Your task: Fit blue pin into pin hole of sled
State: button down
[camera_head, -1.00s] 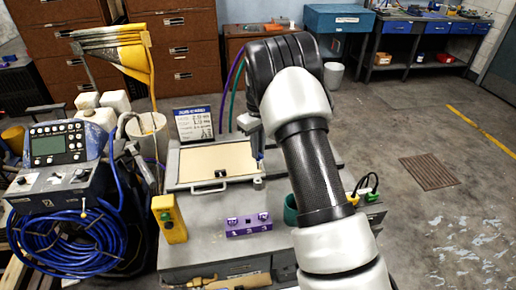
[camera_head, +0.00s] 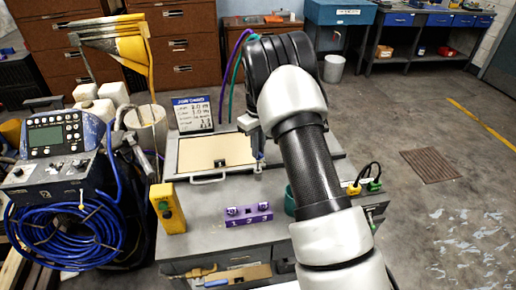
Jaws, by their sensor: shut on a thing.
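My gripper (camera_head: 258,153) points down at the right edge of a tan-topped panel in a grey frame. It is small and partly hidden behind my own arm. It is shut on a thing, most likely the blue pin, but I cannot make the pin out. A small dark piece (camera_head: 220,163) sits at the panel's front edge; I cannot tell whether it is the sled, and no pin hole can be made out. A purple block (camera_head: 248,216) marked 1, 2, 3 stands on the grey bench top in front, with dark spots on its top.
The framed panel (camera_head: 192,155) has a front handle. A job card (camera_head: 192,113) stands behind it. A yellow control box (camera_head: 168,208) stands left of the purple block, and a green cup (camera_head: 290,203) is partly behind my arm. Blue hose (camera_head: 65,235) coils at left.

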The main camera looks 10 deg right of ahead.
aim_at(258, 160)
jog(key=shift+f+b, duration=1.2)
jog(key=shift+f, duration=0.55)
dwell(1.2)
jog(key=shift+s+f+b, duration=0.15)
jog(key=shift+f+b, duration=0.2)
jog(key=shift+f, duration=0.15)
dwell(0.8)
jog(key=shift+r, duration=0.4)
dwell(1.1)
jog(key=shift+f+b, duration=0.35)
jog(key=shift+f, duration=0.05)
dwell(1.3)
jog(key=shift+f, duration=0.15)
dwell(0.4)
